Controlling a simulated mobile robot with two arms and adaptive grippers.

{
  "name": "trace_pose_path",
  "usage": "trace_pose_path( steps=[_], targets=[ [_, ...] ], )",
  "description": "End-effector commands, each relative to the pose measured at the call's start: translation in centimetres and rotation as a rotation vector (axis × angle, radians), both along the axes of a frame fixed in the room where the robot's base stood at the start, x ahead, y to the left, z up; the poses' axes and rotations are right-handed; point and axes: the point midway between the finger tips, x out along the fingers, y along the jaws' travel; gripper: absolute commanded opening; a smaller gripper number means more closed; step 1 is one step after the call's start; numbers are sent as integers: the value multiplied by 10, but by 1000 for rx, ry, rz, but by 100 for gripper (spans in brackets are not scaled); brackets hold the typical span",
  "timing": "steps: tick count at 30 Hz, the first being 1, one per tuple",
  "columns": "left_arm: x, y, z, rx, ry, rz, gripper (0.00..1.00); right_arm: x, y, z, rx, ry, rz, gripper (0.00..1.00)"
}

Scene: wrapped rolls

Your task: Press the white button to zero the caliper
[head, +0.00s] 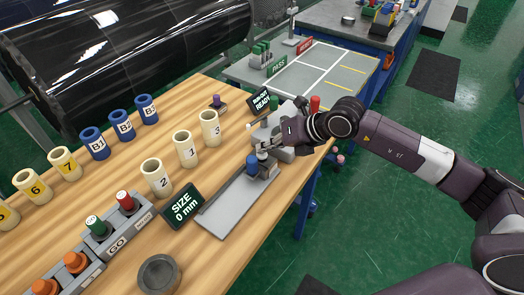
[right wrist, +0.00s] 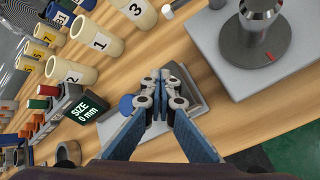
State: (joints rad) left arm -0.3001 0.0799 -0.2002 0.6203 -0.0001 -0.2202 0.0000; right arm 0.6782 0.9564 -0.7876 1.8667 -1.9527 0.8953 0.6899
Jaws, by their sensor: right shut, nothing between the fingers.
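The caliper (head: 222,208) is a flat grey bed on the wooden bench with a blue knob (head: 252,165) near its far end. The knob also shows in the right wrist view (right wrist: 127,104), left of my fingers. A display (head: 182,206) beside the caliper reads "SIZE 0 mm". My right gripper (head: 266,148) is shut and empty, with its fingertips (right wrist: 172,78) over the far end of the caliper, close beside the knob. The white button cannot be made out clearly; the fingers cover that spot, and I cannot tell whether they touch it. My left gripper is out of view.
Numbered cream rolls (head: 185,148) and blue rolls (head: 121,124) stand left of the caliper. A gauge rack (head: 108,236) and a grey ring (head: 158,273) are nearer. Behind my gripper are a grey-based device and a "READY" display (head: 260,101). A marked sorting table (head: 330,78) lies beyond.

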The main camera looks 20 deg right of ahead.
Motion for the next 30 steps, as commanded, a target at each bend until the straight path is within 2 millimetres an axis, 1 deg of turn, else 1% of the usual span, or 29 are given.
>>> trace_pose_path(
  steps=[1,4,14,27,30],
  targets=[
    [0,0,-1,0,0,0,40,-1,0,-4,-1,5,1,0],
    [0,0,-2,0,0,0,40,-1,0,-5,-1,5,1,0],
    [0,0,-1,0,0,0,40,-1,0,-3,-2,6,1,0],
    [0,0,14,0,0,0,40,-1,0,21,-1,4,1,0],
    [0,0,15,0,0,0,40,-1,0,24,-1,4,1,0]
  ],
)
